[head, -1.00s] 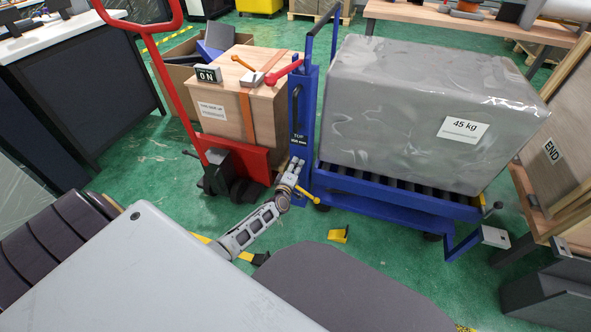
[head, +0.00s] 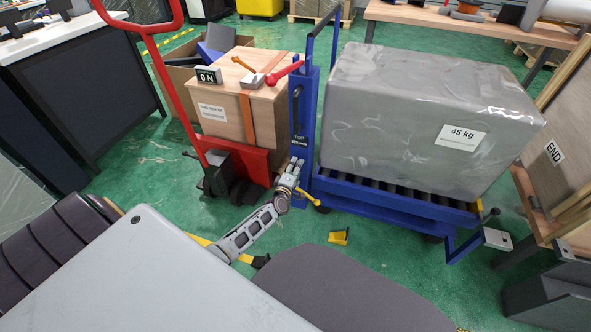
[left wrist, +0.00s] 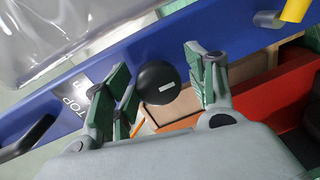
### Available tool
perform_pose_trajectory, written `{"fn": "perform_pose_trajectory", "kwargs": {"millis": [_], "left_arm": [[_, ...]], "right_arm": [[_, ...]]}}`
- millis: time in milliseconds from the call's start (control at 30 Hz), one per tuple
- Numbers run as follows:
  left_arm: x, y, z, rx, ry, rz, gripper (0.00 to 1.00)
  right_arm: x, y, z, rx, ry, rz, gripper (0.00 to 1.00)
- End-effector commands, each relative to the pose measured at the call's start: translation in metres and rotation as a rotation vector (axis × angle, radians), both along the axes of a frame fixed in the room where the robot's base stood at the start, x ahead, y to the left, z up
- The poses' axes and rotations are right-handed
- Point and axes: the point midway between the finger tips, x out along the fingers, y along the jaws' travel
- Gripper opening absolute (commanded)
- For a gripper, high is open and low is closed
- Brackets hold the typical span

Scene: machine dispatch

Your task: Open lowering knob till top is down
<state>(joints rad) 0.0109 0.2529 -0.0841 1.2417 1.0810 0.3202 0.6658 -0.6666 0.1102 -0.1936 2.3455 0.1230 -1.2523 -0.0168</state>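The blue lift table (head: 392,196) has a roller top bearing a grey wrapped load (head: 425,115) labelled 45 kg. The top is above the floor. A label reading TOP is on its blue post (head: 304,110), and also shows in the left wrist view (left wrist: 75,103). My left gripper (head: 296,164) is low beside the post. In the left wrist view a round black knob (left wrist: 158,83) sits between the fingers of my left gripper (left wrist: 160,85), which are spread with a small gap visible on the right side. Contact is unclear. My right gripper is not in view.
A red hand truck (head: 170,95) with a wooden crate (head: 228,115) stands left of the lift. A wooden stand marked END (head: 553,151) is close on the right.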

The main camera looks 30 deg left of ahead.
Motion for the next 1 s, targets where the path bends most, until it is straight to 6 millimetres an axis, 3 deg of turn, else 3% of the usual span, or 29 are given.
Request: {"fn": "perform_pose_trajectory", "kwargs": {"millis": [467,1000], "left_arm": [[-0.002,-0.002,0.001,0.0,-0.001,-0.002,0.6],[-0.037,-0.01,0.004,0.0,0.0,-0.001,0.6]], "right_arm": [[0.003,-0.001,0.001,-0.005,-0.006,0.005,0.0],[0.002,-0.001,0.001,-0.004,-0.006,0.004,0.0]]}}
